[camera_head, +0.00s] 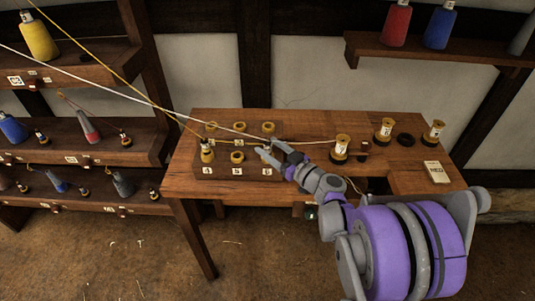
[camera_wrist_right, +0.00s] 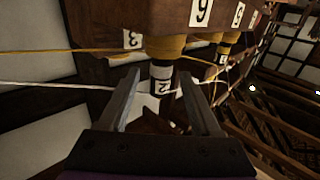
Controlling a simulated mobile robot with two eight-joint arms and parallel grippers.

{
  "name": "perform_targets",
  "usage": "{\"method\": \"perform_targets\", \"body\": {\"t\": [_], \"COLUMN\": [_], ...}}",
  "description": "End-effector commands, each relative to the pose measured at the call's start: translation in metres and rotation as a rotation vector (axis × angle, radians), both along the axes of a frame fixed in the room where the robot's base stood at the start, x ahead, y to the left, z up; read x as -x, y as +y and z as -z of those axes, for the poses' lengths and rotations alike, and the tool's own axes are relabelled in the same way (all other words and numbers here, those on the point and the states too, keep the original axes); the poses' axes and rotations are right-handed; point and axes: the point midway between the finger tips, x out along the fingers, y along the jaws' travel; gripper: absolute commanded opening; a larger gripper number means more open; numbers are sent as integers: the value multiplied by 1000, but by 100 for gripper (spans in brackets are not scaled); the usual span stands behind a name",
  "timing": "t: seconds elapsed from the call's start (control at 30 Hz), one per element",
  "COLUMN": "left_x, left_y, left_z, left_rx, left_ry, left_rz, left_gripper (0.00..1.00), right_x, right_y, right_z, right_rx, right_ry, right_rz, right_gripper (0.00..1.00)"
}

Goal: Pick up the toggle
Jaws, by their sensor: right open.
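My right gripper (camera_head: 267,147) is open at the right end of a wooden block (camera_head: 216,171) with yellow-rimmed, numbered holes on the table. In the right wrist view a dark toggle-like piece with a white label reading 2 (camera_wrist_right: 162,82) stands between the open fingers (camera_wrist_right: 161,74), at the yellow ring by the number 6. I cannot tell whether the fingers touch it. A similar dark piece (camera_head: 207,153) stands at hole 4; it also shows in the wrist view (camera_wrist_right: 222,53). My left gripper is out of view.
A white cord (camera_head: 120,76) and a yellow cord (camera_head: 95,57) slope down from the upper left to the block. Shelves with cones (camera_head: 88,126) stand at the left.

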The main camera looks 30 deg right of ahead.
Motion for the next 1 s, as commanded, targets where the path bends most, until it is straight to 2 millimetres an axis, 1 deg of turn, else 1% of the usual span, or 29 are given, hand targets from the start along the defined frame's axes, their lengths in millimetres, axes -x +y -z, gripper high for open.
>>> {"method": "perform_targets", "body": {"t": [0.1,0.23,0.33,0.47,0.5,0.57,0.6,0.67,0.7,0.83,0.87,1.0], "left_x": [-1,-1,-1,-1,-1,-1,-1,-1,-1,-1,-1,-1], "left_y": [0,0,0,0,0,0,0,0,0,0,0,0], "left_z": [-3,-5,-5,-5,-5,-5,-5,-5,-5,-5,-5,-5], "left_rx": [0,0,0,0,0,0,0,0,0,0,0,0], "left_ry": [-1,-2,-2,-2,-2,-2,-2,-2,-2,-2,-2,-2], "left_rz": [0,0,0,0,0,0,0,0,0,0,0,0], "left_gripper": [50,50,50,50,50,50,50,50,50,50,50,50], "right_x": [-18,-36,-41,-41,-41,-41,-41,-41,-41,-41,-41,-40], "right_y": [5,10,10,10,10,10,10,10,10,10,10,10], "right_z": [-2,-2,-2,-2,-2,-2,-2,-2,-2,-2,-2,-2], "right_rx": [0,-1,-1,-1,-1,-1,-1,-1,-1,0,0,0], "right_ry": [0,0,0,0,0,0,0,0,0,0,0,0], "right_rz": [-3,-2,-1,0,0,0,0,0,-1,-1,-1,-1], "right_gripper": [65,65,65,65,63,52,45,34,27,3,0,0]}}
